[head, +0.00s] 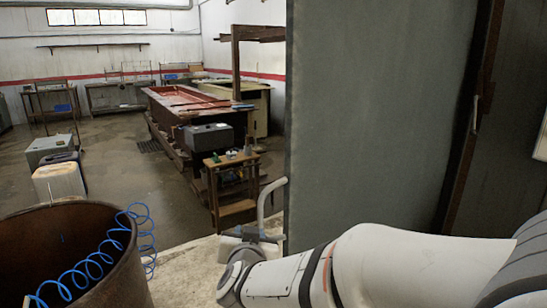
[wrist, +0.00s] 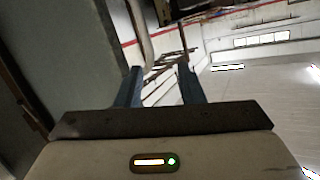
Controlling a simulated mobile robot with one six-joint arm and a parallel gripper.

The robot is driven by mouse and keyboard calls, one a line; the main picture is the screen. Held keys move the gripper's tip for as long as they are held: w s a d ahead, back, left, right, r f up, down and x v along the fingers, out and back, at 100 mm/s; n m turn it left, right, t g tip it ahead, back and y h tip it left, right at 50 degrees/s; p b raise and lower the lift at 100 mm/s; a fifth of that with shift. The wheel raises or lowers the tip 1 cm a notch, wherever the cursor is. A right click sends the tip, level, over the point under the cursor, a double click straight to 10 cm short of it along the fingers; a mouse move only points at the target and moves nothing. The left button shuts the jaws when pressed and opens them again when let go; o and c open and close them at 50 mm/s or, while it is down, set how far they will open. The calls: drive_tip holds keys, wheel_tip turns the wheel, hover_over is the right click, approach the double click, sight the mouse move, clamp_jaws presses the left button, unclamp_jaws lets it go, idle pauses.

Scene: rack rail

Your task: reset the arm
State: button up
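My arm reaches in from the lower right of the head view and ends near the bottom middle, beside the edge of a tall grey panel. Its fingers cannot be made out clearly there. In the wrist view my gripper (wrist: 160,70) shows two blue-grey fingers standing apart. Nothing is held in the gap between them; only distant background shows through. The view beyond the fingers is strongly tilted. A small light strip and a green light glow on the gripper body.
The tall grey panel (head: 375,110) stands close on the right, also at left in the wrist view (wrist: 70,45). A rusty barrel (head: 125,275) with a coiled blue hose (head: 85,270) is at lower left. Open floor (head: 130,180) lies beyond.

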drive_tip(key=s+d+f+g+p, duration=0.1)
drive_tip(key=s+d+g+p, duration=0.1)
drive_tip(key=s+d+g, duration=0.4)
drive_tip(key=s+d+f+n+g+h+p, duration=0.1)
drive_tip(key=s+d+g+p, duration=0.2)
drive_tip(key=s+d, duration=1.1)
drive_tip(key=g, duration=0.3)
drive_tip(key=shift+s+d+f+n+g, duration=0.25)
drive_tip(key=shift+s+f+n+g, duration=0.05)
drive_tip(key=shift+f, duration=0.05)
idle(0.5)
